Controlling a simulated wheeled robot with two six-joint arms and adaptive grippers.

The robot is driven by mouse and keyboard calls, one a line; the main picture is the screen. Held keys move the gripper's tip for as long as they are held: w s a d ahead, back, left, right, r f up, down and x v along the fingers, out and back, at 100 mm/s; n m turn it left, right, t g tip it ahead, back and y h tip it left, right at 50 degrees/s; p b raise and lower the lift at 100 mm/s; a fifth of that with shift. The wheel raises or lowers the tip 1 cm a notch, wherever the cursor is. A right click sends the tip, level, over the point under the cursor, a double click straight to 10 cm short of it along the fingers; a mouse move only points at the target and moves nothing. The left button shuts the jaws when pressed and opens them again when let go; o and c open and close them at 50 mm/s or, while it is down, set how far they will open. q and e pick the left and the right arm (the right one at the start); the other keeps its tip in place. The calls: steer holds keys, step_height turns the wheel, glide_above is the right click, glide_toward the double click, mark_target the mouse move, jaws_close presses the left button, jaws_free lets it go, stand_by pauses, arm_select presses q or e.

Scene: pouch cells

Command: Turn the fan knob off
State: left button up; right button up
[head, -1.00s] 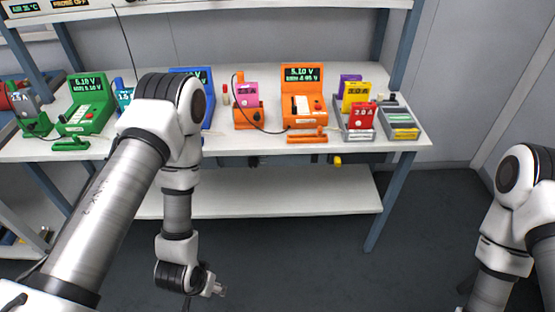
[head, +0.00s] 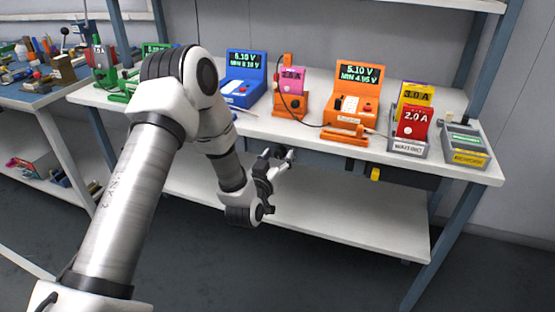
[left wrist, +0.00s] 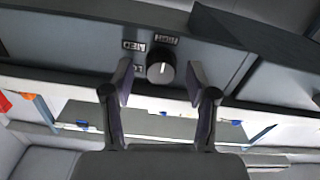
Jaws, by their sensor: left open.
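A round dark knob (left wrist: 161,68) with a white pointer line sits on a grey panel in the left wrist view. In the head view my left gripper (head: 282,156) is at the workbench's front edge. The knob is not clear there. My right gripper is out of view.
The white workbench (head: 250,125) carries blue (head: 241,80), pink and orange (head: 352,100) testers, with red and yellow cells at the right. A yellow part (head: 375,174) hangs under its edge. The lower shelf (head: 330,220) looks clear. A cluttered bench (head: 35,100) stands left.

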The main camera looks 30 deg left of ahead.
arm_select(q)
jaws_close()
